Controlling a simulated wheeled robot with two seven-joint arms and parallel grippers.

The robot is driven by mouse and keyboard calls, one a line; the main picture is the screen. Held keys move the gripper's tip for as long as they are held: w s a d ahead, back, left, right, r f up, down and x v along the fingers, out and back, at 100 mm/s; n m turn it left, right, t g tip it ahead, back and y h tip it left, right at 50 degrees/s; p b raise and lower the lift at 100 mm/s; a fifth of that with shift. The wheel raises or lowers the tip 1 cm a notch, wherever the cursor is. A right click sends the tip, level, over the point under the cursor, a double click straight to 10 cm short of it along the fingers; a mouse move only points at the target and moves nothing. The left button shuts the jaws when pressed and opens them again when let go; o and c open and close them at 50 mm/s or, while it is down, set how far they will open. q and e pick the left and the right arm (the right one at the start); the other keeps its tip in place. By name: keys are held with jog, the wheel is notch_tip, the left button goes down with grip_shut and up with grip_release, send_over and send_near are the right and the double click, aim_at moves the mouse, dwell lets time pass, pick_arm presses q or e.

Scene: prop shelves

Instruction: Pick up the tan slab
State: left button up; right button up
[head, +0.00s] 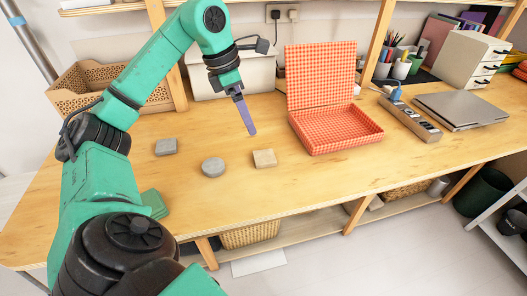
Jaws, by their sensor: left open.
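The tan slab (264,158) is a small square block lying flat on the wooden table, near the middle of the head view. My left gripper (248,126) hangs above the table, behind and a little to the left of the tan slab in the picture. It points down and is open, with nothing seen between its fingers. The fingers show nearly edge-on and look apart from the slab. My right gripper is out of view.
A round grey slab (213,168) and a square grey slab (165,147) lie left of the tan slab. An open red checked box (335,128) stands to its right. A tan perforated bin (85,92) is behind my arm.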

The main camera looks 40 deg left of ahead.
pick_arm(q)
jog(key=b, duration=0.2)
send_near(264, 157)
jog(key=x, duration=0.8)
jog(key=shift+f+b, duration=0.15)
jog(key=shift+b, duration=0.25)
jog(key=c, duration=1.4)
